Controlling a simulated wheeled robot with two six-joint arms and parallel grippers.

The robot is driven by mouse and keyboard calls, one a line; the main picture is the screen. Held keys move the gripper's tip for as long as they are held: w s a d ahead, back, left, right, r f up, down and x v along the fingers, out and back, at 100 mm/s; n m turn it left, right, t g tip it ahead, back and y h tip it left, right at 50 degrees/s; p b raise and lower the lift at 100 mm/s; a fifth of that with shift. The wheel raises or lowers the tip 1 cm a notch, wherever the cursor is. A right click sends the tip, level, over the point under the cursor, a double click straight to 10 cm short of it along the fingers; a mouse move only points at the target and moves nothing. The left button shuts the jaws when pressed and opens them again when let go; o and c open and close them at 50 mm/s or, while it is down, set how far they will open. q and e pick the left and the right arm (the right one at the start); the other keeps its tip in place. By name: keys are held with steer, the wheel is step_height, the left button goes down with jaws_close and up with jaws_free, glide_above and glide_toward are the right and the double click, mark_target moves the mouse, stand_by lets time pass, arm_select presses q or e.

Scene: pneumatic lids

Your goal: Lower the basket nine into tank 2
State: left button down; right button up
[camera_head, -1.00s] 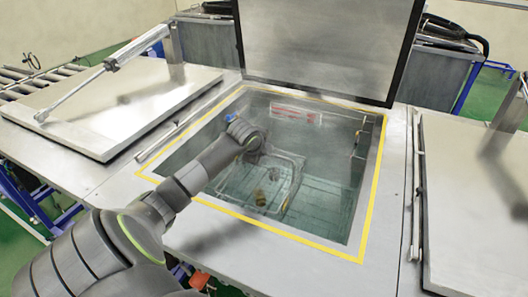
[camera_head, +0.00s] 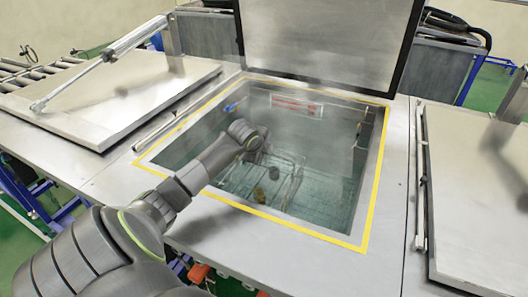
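The open tank (camera_head: 372,200) has a yellow border around its opening, and its raised lid (camera_head: 325,40) stands behind it. A wire basket (camera_head: 290,190) is inside the tank, low down, with small brownish parts in it. It looks partly under the water, and its outline is faint. My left arm reaches over the tank's left front edge. My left gripper (camera_head: 252,157) points down inside the tank at the basket's back left side. Its fingers are mostly hidden by my wrist, so I cannot see its grip. My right gripper is not in view.
A closed lid (camera_head: 110,100) with a rod-like cylinder lies to the left. Another closed lid (camera_head: 485,200) lies to the right. A red and white label (camera_head: 296,106) is on the tank's back wall. A roller conveyor (camera_head: 35,75) is at the far left.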

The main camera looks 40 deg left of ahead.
arm_select(q)
steer(key=shift+w+f, duration=0.1)
steer(key=shift+f, duration=0.05)
stand_by(0.6)
steer(key=c, duration=1.5)
jaws_free()
steer(key=shift+d, duration=0.1)
steer(key=shift+o, duration=0.2)
steer(key=b+v, duration=0.2)
steer(key=v, duration=1.5)
step_height(320, 180, up, 12)
steer(key=p, duration=0.6)
steer(key=shift+s, duration=0.35)
